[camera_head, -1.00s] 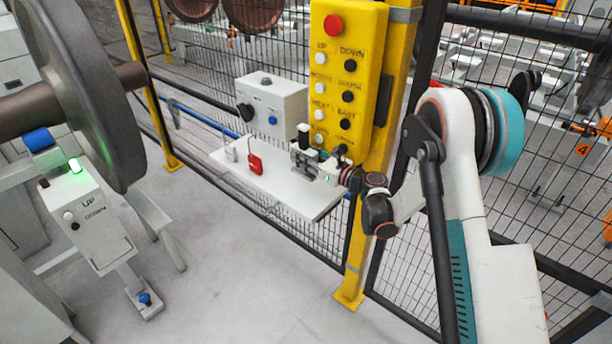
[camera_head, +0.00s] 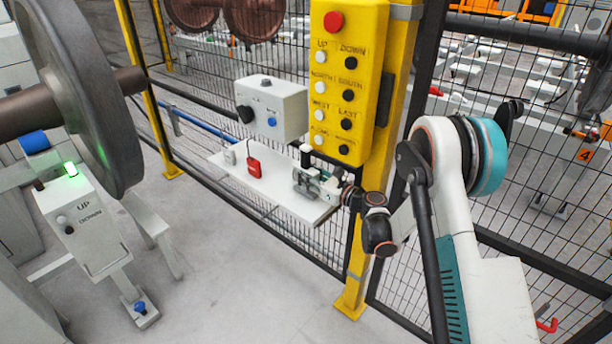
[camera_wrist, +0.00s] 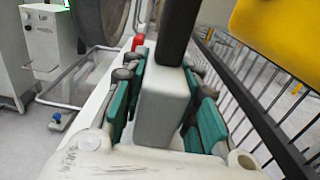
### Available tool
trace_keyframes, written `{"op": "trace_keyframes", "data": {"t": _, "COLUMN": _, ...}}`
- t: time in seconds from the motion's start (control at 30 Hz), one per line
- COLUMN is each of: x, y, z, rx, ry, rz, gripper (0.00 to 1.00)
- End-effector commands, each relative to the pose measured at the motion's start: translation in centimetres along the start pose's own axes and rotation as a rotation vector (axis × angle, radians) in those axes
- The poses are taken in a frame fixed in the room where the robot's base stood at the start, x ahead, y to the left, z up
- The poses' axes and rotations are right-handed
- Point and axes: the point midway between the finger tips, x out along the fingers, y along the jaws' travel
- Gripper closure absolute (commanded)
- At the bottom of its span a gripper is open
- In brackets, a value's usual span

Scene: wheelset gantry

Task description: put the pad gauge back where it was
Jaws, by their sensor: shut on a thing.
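The pad gauge is a pale grey block with a black upright handle. In the wrist view the gauge (camera_wrist: 163,100) stands between the teal pads of my gripper (camera_wrist: 165,112), which is shut on it. In the head view its black handle (camera_head: 305,154) rises above my gripper (camera_head: 312,186), over the right part of the white shelf (camera_head: 240,182). The gauge looks upright. I cannot tell whether its underside touches the shelf, as the fingers hide it.
A red tag-like item (camera_head: 253,168) and a small pale item (camera_head: 229,157) are on the shelf to the left. A grey control box (camera_head: 272,108) is behind. A yellow button panel (camera_head: 345,85) and post stand close on the right, before mesh fencing.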

Motion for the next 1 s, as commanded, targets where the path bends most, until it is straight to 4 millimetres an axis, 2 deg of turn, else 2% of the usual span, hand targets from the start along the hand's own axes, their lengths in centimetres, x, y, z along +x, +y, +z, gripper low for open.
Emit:
{"op": "trace_keyframes", "data": {"t": 0.07, "x": 0.0, "y": 0.0, "z": -0.2, "rx": 0.000, "ry": 0.000, "rz": 0.000, "gripper": 1.00}}
{"op": "trace_keyframes", "data": {"t": 0.1, "x": 0.0, "y": 0.0, "z": -0.2, "rx": 0.000, "ry": 0.000, "rz": 0.000, "gripper": 0.63}}
{"op": "trace_keyframes", "data": {"t": 0.17, "x": 0.0, "y": 0.0, "z": -0.2, "rx": 0.000, "ry": 0.000, "rz": 0.000, "gripper": 0.52}}
{"op": "trace_keyframes", "data": {"t": 0.57, "x": 0.0, "y": 0.0, "z": 0.2, "rx": 0.000, "ry": 0.000, "rz": 0.000, "gripper": 0.52}}
{"op": "trace_keyframes", "data": {"t": 0.77, "x": -2.9, "y": -0.1, "z": 0.3, "rx": 0.000, "ry": 0.000, "rz": -0.003, "gripper": 0.52}}
{"op": "trace_keyframes", "data": {"t": 1.0, "x": -7.9, "y": -0.1, "z": 0.4, "rx": 0.000, "ry": 0.000, "rz": -0.004, "gripper": 0.52}}
